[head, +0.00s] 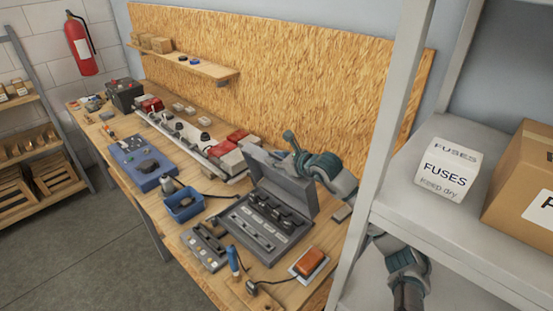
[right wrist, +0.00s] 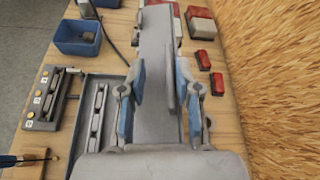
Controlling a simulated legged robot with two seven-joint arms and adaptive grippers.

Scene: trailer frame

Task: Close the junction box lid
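The grey junction box (head: 252,238) stands on the workbench with black parts inside, and part of it shows in the right wrist view (right wrist: 82,142). Its grey lid (head: 287,180) is raised, standing up steeply from the box's back side. My right gripper (head: 291,147) is at the lid's upper right, partly behind it. In the right wrist view the two blue-padded fingers (right wrist: 160,105) are spread apart, with the grey lid (right wrist: 153,60) between and beyond them. I cannot tell whether they touch it. My left gripper is not in view.
A grey shelf unit (head: 455,215) with a fuses box (head: 448,170) stands close at right, its post beside my right arm. The chipboard wall (head: 290,75) is behind.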

